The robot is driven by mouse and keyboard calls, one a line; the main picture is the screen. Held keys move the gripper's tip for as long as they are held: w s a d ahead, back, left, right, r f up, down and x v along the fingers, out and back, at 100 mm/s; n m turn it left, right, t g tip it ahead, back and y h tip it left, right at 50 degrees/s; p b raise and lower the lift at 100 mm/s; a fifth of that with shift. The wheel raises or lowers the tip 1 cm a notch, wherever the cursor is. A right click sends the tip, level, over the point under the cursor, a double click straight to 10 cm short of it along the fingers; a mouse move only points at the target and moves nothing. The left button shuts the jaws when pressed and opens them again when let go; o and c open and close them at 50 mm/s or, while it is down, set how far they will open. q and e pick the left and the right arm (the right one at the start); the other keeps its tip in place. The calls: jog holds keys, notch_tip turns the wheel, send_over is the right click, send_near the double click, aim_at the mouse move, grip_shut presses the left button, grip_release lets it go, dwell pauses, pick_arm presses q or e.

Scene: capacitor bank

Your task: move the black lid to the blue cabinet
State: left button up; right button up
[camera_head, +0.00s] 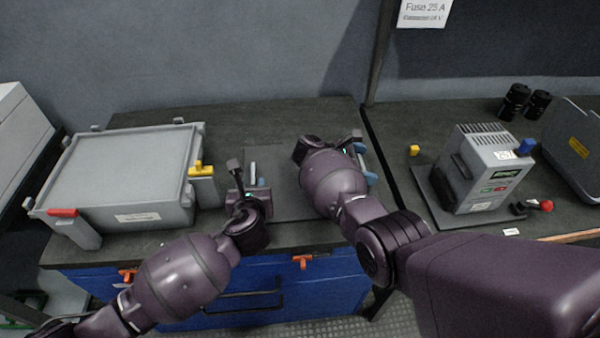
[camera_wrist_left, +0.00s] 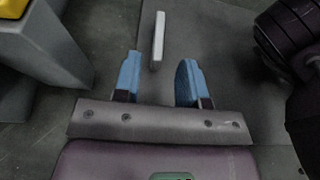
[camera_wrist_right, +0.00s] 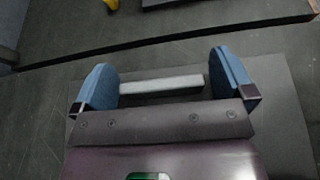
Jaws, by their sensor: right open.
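The black lid (camera_head: 283,160) is a flat dark plate lying on the dark worktop, with a pale bar handle (camera_head: 252,165) near its left side. My left gripper (camera_head: 255,184) is open at that side; in the left wrist view the handle (camera_wrist_left: 158,42) lies just ahead of its blue fingers, not gripped. My right gripper (camera_head: 365,163) is open over the lid's right side. In the right wrist view another pale handle (camera_wrist_right: 162,85) shows between its spread fingers. My right arm hides part of the lid. The blue cabinet (camera_head: 335,283) stands under the worktop, with a dark bar handle.
A grey lidded box (camera_head: 130,175) with red and yellow clips stands left of the lid. A grey device (camera_head: 482,170) and two black cylinders (camera_head: 515,100) stand on the right worktop. Orange latches (camera_head: 302,262) sit at the cabinet's top edge.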

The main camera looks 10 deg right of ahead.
pick_arm(q)
jog(key=shift+v, duration=2)
pick_arm(e)
notch_tip(320, 180, up, 10)
